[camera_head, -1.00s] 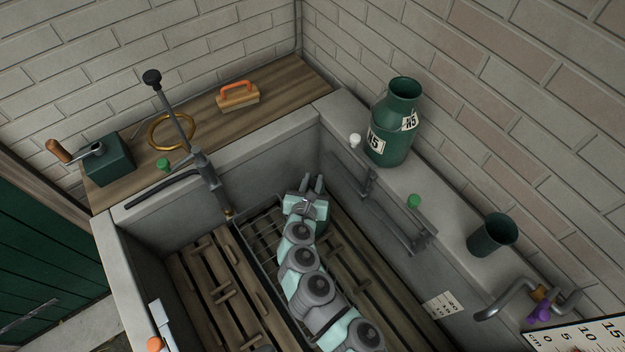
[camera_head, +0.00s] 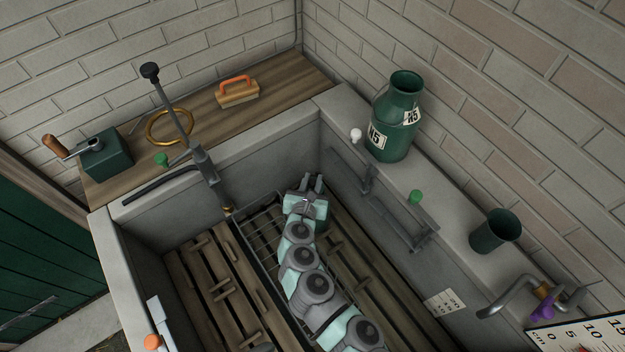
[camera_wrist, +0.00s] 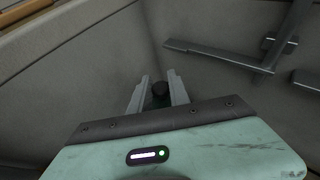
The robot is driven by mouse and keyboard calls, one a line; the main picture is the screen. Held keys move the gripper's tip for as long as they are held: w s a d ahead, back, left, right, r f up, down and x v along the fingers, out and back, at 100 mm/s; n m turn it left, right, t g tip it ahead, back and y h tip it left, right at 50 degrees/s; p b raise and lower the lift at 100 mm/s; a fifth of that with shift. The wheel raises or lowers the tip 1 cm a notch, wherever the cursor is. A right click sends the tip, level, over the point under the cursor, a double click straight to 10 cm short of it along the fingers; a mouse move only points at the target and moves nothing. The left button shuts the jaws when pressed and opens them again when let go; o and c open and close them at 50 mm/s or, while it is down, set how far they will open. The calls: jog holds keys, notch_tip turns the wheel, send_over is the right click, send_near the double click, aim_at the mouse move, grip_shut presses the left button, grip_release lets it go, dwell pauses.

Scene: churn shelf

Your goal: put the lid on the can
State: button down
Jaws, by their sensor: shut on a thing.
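No lid shows clearly elsewhere.
A green cup (camera_head: 495,232) and green knob (camera_head: 415,197) share the ledge. Bars (camera_head: 395,225) stick out from the basin wall below. A tall lever (camera_head: 180,120), brass ring (camera_head: 169,127), brush (camera_head: 237,93) and crank box (camera_head: 105,152) stand left. Slatted boards (camera_head: 215,290) line the basin.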

jog(key=shift+f, duration=0.55)
jog(key=shift+f+b, duration=0.45)
jog(key=shift+f, duration=0.1)
dwell(0.4)
jog(key=c, duration=1.1)
grip_release()
jog(key=shift+c, duration=0.2)
jog(key=shift+s+r, duration=0.25)
jog(key=shift+s, duration=0.3)
jog(key=p+v, duration=0.2)
jog(key=v, duration=0.7)
jog(key=shift+s+r, duration=0.15)
jog(key=shift+s, duration=0.15)
jog(key=shift+a, duration=0.1)
